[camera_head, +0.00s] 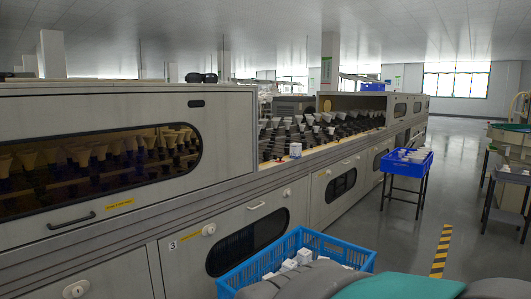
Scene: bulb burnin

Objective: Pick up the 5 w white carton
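A small white carton (295,150) stands on the ledge of the long grey machine, at the front edge of its open section. Several white cartons (304,256) lie in a blue crate (336,249) at the bottom middle, partly hidden by grey and teal shapes in front that seem to be parts of my body. No wattage print is legible on any of them, so I cannot tell which is the 5 w one. My gripper is not in view.
The long grey machine (234,190) fills the left and middle. Rows of upturned bulbs (310,127) stand in its open section. A blue tray on a stand (405,163) holds white items. Open floor (400,240) lies right, with a yellow-black stripe (441,250); a grey cart (510,175) stands far right.

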